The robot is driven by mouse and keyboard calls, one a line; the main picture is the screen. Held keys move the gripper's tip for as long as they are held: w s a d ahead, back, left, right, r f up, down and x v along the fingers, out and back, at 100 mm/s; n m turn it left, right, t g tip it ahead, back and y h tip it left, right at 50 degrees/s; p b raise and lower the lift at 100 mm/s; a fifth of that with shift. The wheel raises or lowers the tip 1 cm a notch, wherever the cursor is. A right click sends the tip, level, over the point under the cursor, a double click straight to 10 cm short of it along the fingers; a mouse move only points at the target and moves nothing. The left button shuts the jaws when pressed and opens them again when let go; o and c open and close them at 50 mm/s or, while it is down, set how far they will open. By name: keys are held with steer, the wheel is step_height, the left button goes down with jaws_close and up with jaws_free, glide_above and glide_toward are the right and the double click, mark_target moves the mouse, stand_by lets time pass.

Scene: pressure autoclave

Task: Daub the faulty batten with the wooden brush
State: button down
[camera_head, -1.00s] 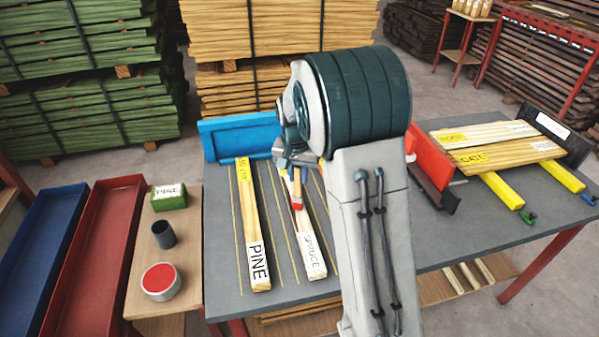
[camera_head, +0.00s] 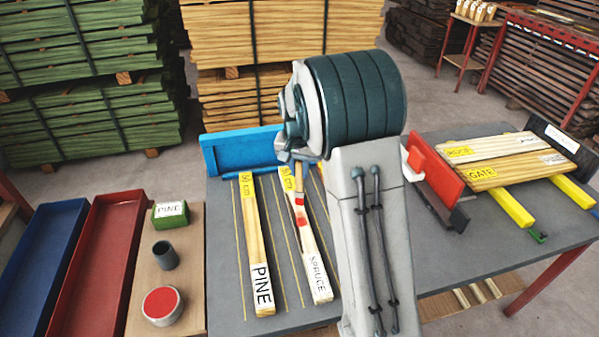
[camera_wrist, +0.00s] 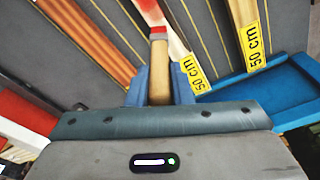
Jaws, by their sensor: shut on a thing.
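The PINE batten (camera_head: 254,245) and SPRUCE batten (camera_head: 311,255) lie side by side on the grey table, each with a yellow 50 cm label. My gripper (camera_wrist: 160,84) is shut on the wooden brush (camera_wrist: 160,66), around its tan handle. In the wrist view the brush's red part points away from the gripper, over or beside the SPRUCE batten (camera_wrist: 176,48). In the head view the brush (camera_head: 298,180) is over the SPRUCE batten, with two red patches there; I cannot tell whether the lower one is paint or brush tip. Bristle contact is unclear.
A blue stop (camera_head: 240,146) borders the back; a red upright plate (camera_head: 434,170) stands right of my arm.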

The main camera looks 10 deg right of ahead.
steer(key=shift+a+r+p, duration=0.2)
steer(key=shift+r+p, duration=0.05)
steer(key=shift+r, duration=0.2)
steer(key=shift+a+r+p, duration=0.2)
steer(key=shift+r+p, duration=0.05)
steer(key=shift+r, duration=0.2)
steer(key=shift+d+r+p, duration=0.15)
steer(key=shift+r+p, duration=1)
steer(key=shift+r, duration=0.65)
